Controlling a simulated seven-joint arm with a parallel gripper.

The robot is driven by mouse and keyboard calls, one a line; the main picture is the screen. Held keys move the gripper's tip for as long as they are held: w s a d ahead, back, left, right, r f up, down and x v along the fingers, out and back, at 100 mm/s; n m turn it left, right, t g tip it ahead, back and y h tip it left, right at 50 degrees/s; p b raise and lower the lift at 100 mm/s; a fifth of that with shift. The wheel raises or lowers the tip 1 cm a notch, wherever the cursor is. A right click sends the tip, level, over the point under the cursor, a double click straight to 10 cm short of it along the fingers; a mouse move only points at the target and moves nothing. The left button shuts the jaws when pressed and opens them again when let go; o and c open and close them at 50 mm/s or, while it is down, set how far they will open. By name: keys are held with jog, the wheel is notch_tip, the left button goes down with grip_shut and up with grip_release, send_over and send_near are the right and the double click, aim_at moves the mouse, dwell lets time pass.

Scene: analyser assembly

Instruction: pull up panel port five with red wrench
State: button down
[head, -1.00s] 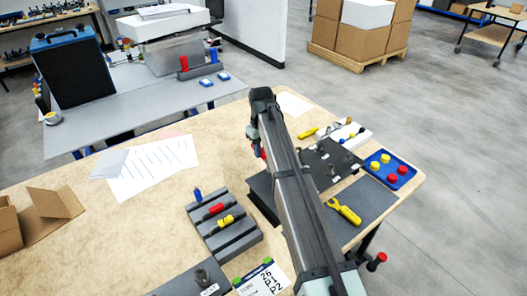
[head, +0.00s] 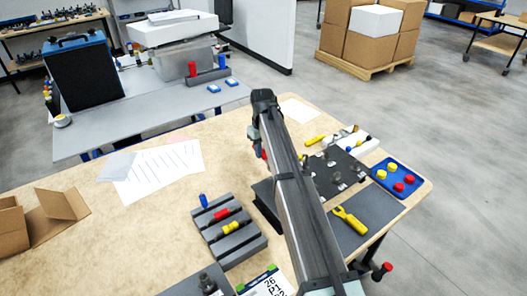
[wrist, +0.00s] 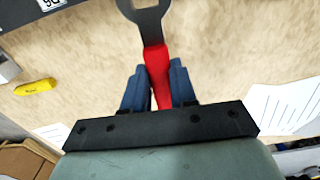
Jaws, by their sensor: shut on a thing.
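My gripper (wrist: 157,82) is shut on the red handle of the red wrench (wrist: 156,62), between its two blue fingers. The wrench's dark forked head points to the top of the wrist view, over bare tabletop. In the head view, my gripper (head: 257,143) is above the table's middle, left of the panel, and a bit of red shows by it. The dark panel (head: 323,183) carries several ports with small white labels and is partly hidden by my arm. I cannot tell which port is five.
A yellow wrench (head: 349,219) lies on a grey mat (head: 357,237) in front of the panel. A blue tray (head: 411,184) with red and yellow caps is at the right. A grey rack (head: 234,246) holds coloured tools at the left. Paper sheets (head: 158,173) lie farther left.

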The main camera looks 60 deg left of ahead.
jog(key=shift+a+r, duration=0.45)
jog(key=shift+a, duration=0.2)
jog(key=shift+a+r, duration=0.4)
jog(key=shift+a, duration=0.2)
jog(key=shift+r, duration=3.5)
jog(key=shift+w, duration=0.1)
